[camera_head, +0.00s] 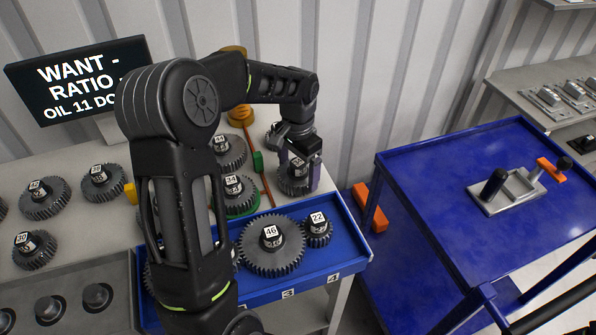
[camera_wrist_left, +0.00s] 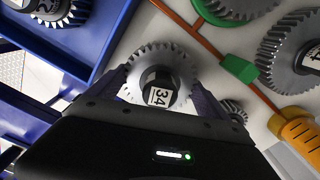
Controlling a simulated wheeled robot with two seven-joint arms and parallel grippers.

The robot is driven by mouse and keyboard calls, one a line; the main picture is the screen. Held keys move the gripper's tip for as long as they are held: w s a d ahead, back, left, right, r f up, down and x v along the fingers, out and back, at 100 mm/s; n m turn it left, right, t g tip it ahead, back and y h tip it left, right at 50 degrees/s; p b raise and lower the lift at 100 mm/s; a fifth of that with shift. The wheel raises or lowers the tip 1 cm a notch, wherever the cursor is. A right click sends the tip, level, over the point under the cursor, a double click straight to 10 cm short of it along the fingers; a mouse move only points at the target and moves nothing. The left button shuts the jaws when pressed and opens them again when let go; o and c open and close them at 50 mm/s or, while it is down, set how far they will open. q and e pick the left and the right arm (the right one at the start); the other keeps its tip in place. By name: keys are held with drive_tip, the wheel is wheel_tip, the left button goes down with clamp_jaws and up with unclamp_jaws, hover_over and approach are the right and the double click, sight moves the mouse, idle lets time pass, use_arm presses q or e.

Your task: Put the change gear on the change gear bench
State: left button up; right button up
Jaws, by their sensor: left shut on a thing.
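My left gripper (camera_head: 300,165) is shut on a grey toothed change gear (camera_head: 291,182) with a dark hub, over the right end of the grey bench (camera_head: 80,158), just behind the blue tray. My right gripper is not in view.
A blue tray (camera_head: 330,262) at the bench front holds gears 46 (camera_head: 270,246) and 22 (camera_head: 318,229). Several other gears stand on the bench, one (camera_head: 234,190) close left of the held gear. An orange rod with a green block (camera_head: 258,162) lies beside it. A blue cart (camera_head: 450,165) stands right.

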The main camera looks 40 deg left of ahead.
sight(298, 162)
use_arm(q)
drive_tip(key=shift+f, duration=0.55)
drive_tip(key=shift+f, duration=0.2)
drive_tip(key=o, duration=1.8)
drive_tip(key=shift+r, duration=0.1)
wheel_tip(298, 162, up, 12)
drive_tip(key=shift+r+b, duration=0.1)
drive_tip(key=shift+b, duration=0.3)
